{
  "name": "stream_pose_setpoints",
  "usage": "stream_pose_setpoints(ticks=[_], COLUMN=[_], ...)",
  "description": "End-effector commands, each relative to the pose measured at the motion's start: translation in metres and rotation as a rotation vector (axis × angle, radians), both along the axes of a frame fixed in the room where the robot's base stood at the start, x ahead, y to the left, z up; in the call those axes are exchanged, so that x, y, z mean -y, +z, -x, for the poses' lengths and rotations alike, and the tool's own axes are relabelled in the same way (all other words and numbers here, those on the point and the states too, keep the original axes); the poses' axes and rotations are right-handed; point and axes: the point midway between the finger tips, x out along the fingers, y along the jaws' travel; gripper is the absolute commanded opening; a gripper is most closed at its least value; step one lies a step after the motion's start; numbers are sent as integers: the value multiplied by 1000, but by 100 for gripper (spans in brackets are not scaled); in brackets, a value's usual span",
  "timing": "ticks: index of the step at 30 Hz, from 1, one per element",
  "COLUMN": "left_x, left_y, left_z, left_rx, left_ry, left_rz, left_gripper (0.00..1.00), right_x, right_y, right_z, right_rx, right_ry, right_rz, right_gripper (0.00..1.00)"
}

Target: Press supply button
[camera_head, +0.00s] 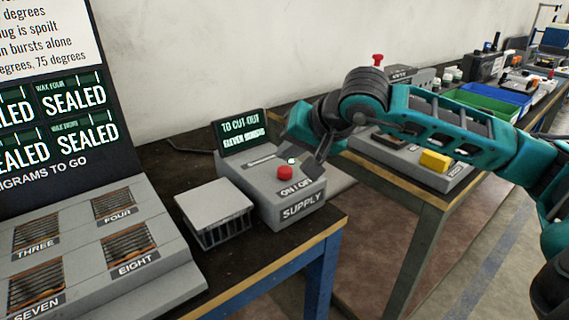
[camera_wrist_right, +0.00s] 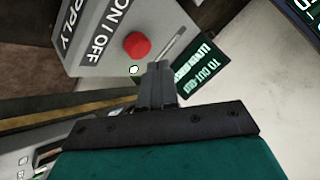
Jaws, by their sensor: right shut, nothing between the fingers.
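The grey supply box (camera_head: 300,208) stands near the right end of the nearer table, labelled "ON / OFF" and "SUPPLY". Its red button (camera_head: 285,173) is on the sloped top, with a small lit green-white lamp (camera_head: 292,160) beside it. A dark display (camera_head: 243,132) with green text stands at its back. My right gripper (camera_head: 318,160) is above the box's right side, close to the lamp. In the right wrist view its shut, empty fingers (camera_wrist_right: 156,85) point toward the box, and the red button (camera_wrist_right: 137,45) lies just beyond the tips, apart from them. My left gripper is out of view.
A wire-sided tray with a flat grey top (camera_head: 214,203) stands left of the box. A slotted panel (camera_head: 105,250) and a sign board fill the left. A second table behind holds a yellow block (camera_head: 435,160) and green and blue bins (camera_head: 490,100).

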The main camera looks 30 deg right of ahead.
Motion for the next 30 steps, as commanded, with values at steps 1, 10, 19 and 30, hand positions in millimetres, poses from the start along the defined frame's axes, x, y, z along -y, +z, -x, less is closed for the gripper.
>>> stream_pose_setpoints(ticks=[1, 10, 19, 30], left_x=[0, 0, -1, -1], left_y=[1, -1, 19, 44], left_z=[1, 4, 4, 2], left_rx=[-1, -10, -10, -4], left_ry=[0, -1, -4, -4], left_rz=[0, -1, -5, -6], left_gripper=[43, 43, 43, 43], right_x=[0, 0, 0, 0], right_y=[2, 3, 29, 62], right_z=[0, 0, 0, 0], right_rx=[0, 1, 2, 1], right_ry=[0, 1, 1, 1], right_rz=[0, -1, -1, -1], right_gripper=[0, 0, 0, 0])
